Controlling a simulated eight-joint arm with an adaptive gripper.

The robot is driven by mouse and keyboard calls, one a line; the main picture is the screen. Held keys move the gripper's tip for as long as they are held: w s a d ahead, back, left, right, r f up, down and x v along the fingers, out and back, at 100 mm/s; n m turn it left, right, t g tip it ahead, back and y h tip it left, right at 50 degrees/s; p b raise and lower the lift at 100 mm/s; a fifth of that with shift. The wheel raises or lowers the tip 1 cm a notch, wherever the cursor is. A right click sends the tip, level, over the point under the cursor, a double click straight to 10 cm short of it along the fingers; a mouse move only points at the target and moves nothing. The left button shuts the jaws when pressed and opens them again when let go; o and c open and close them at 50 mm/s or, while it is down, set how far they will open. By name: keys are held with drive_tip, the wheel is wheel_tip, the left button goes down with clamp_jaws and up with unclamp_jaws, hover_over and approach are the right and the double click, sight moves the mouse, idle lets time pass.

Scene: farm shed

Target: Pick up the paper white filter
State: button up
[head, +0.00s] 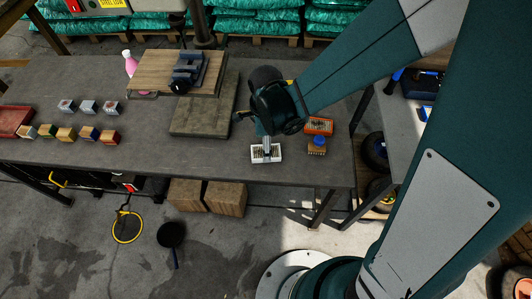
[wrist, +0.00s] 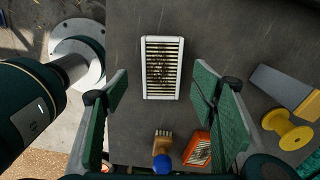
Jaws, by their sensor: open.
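The white paper filter (head: 258,155) lies flat near the front edge of the grey workbench in the head view. It has a white rectangular frame and dark, dirty pleats. In the wrist view the filter (wrist: 162,70) sits upper middle, long side pointing up the picture. My gripper (head: 266,146) is over the filter in the head view and hides part of it. In the wrist view my gripper (wrist: 160,88) is open, with one green-padded finger on each side of the filter and visible gaps to both. Nothing is held.
An orange-framed filter (head: 319,126) and a brush with a blue knob (head: 317,146) lie just right of the white filter. A yellow spool (wrist: 288,130) shows at the right of the wrist view.

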drive_tip(key=shift+w+f+b, duration=0.15)
drive_tip(key=shift+f+b, duration=0.55)
drive_tip(key=shift+f, duration=1.45)
drive_tip(key=shift+c, duration=0.3)
drive_tip(key=c, duration=0.9)
